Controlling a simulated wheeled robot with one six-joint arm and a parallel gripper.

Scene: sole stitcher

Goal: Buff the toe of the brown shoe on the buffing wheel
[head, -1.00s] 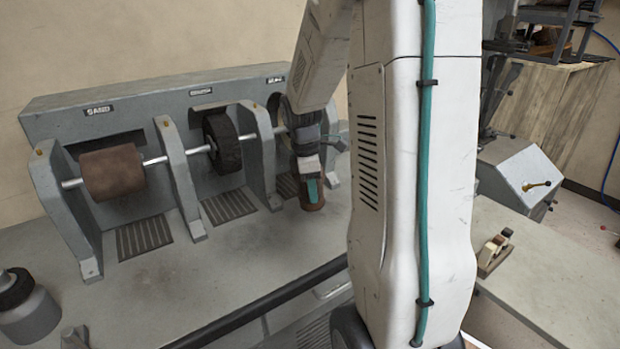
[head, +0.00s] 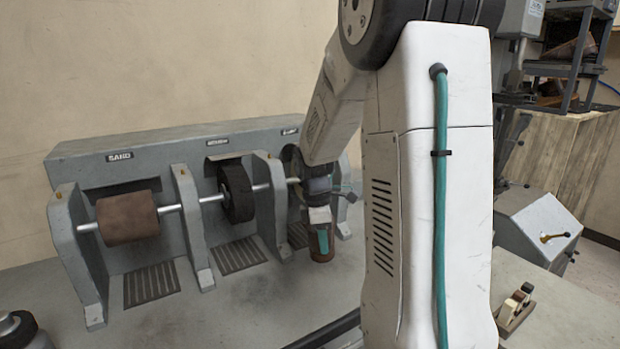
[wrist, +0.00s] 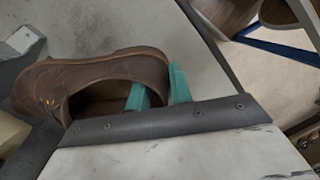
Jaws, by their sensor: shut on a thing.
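The brown shoe (wrist: 90,72) fills the left of the wrist view, its opening facing the camera and its toe pointing left. My gripper (wrist: 160,88) is shut on the shoe's heel end, with one teal finger inside the opening and one outside. In the head view my gripper (head: 321,232) hangs in front of the machine's right bay, and a small part of the shoe (head: 321,256) shows below it. The buffing wheel is mostly hidden behind my arm there. A cream rounded surface (wrist: 10,132), perhaps that wheel, lies close to the toe; contact is unclear.
The grey machine (head: 75,160) also carries a brown sanding drum (head: 127,217) and a black wheel (head: 236,190) between upright posts. The bench top (head: 210,310) in front is mostly clear. A grey box with a lever (head: 540,235) stands at the right.

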